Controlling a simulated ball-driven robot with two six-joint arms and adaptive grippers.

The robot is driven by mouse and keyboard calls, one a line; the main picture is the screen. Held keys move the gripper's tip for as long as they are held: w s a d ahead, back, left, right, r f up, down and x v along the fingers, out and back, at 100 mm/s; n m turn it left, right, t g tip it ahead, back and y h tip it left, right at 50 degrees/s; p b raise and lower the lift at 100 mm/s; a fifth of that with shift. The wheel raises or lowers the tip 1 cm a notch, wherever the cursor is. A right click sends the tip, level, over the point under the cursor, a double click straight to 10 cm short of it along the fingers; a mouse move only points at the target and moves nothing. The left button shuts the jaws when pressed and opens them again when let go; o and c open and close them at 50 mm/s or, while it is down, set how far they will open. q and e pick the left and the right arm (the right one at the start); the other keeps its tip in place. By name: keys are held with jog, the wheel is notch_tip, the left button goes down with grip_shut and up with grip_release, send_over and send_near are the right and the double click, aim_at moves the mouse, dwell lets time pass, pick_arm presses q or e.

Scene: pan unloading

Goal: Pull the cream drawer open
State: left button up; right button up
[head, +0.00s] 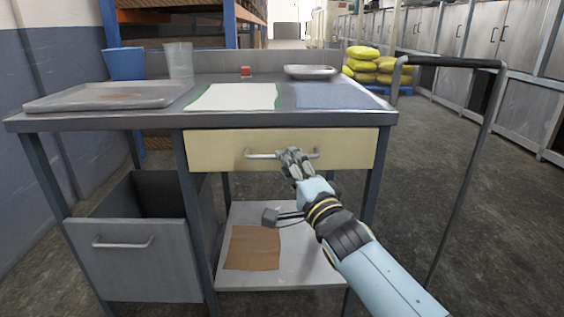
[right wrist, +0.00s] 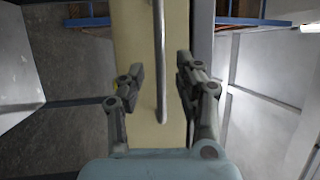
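The cream drawer (head: 222,150) sits under the table top, its front about flush with the frame. Its grey bar handle (head: 262,155) runs across the front. My right gripper (head: 292,156) is at the right half of this handle and covers part of it. In the right wrist view, the two fingers of my right gripper (right wrist: 160,80) stand apart on either side of the handle (right wrist: 159,50), with gaps to it. The cream drawer front (right wrist: 175,100) shows behind them. My left gripper is in neither view.
The table top (head: 240,119) holds a tray (head: 60,104), a blue cup (head: 124,63), a clear glass (head: 179,62), a white mat (head: 232,97), a blue-grey mat (head: 335,96), a red cube (head: 245,71) and a pan (head: 311,72). A grey bin drawer (head: 140,270) stands open at lower left.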

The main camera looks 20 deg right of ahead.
aim_at(253, 149)
jog(key=shift+b+x, duration=0.35)
jog(key=shift+x, duration=1.3)
jog(key=shift+c, duration=0.2)
grip_shut()
